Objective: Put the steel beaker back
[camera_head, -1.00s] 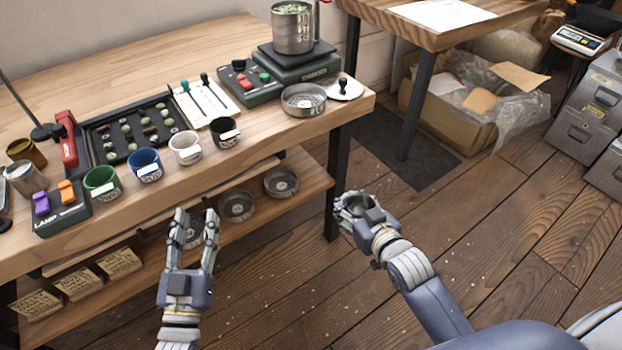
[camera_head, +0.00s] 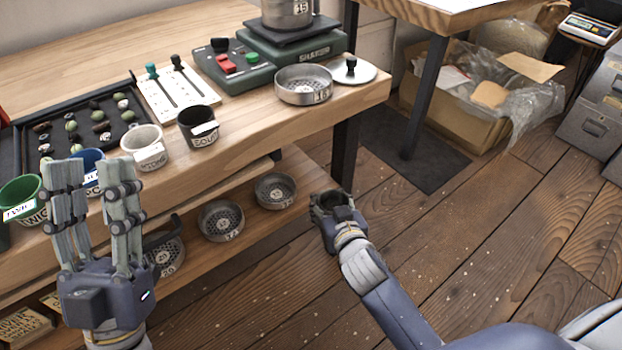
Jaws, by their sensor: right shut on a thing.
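My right gripper (camera_head: 330,207) is over the floor, right of the table, shut on a small round dark-grey vessel with an open top. The fingers hide most of it, and I cannot tell for sure whether it is the steel beaker. My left gripper (camera_head: 97,205) is open and empty, fingers upright, in front of the table's front edge at the left. It partly covers the blue cup (camera_head: 90,160).
A steel sieve (camera_head: 304,84) and a round lid (camera_head: 352,70) sit at the table's right end. Green (camera_head: 20,190), white (camera_head: 143,145) and black (camera_head: 197,125) cups line the front edge. Several sieves lie on the lower shelf. Open floor lies to the right.

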